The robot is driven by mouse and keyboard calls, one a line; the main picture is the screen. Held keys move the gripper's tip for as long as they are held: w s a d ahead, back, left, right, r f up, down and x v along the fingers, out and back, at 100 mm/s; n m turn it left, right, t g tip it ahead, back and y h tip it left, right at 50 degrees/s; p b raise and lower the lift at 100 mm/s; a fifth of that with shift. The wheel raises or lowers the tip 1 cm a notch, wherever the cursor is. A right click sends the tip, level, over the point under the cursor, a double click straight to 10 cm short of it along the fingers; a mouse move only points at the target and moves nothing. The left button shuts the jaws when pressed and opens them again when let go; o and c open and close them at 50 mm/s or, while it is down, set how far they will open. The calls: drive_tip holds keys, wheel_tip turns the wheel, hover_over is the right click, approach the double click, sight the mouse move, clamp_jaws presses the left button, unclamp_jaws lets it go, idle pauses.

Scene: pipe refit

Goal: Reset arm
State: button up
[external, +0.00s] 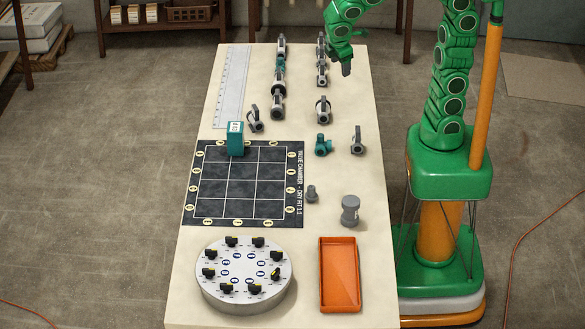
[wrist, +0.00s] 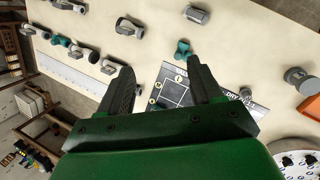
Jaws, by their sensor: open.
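My gripper (external: 345,68) is above the far right part of the table (external: 345,95), beside a row of grey pipe parts (external: 321,70). In the wrist view my gripper (wrist: 162,78) has its two dark fingers spread apart with nothing between them. The dark gridded valve chamber mat (external: 243,208) lies mid-table, and part of it shows between and behind the fingers. A teal block (external: 236,141) with a white label stands at the mat's far edge. A teal fitting (external: 323,146) lies right of the mat; it also shows in the wrist view (wrist: 183,48).
More grey and teal pipe parts (external: 279,84) line up at the far left, beside a long ruler (external: 233,85). A grey valve (external: 357,142) and a capped cylinder (external: 350,211) stand at right. An empty orange tray (external: 340,275) and a round knob panel (external: 243,275) are at the near end.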

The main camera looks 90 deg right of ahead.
drive_tip(key=s+f+m+y, duration=0.2)
drive_tip(key=s+f, duration=0.1)
drive_tip(key=s, duration=0.7)
drive_tip(key=s+f+m+y, duration=0.1)
drive_tip(key=s+f+m, duration=0.2)
drive_tip(key=s, duration=0.7)
drive_tip(key=shift+f+m+g+y, duration=0.3)
drive_tip(key=shift+f+g+y, duration=0.1)
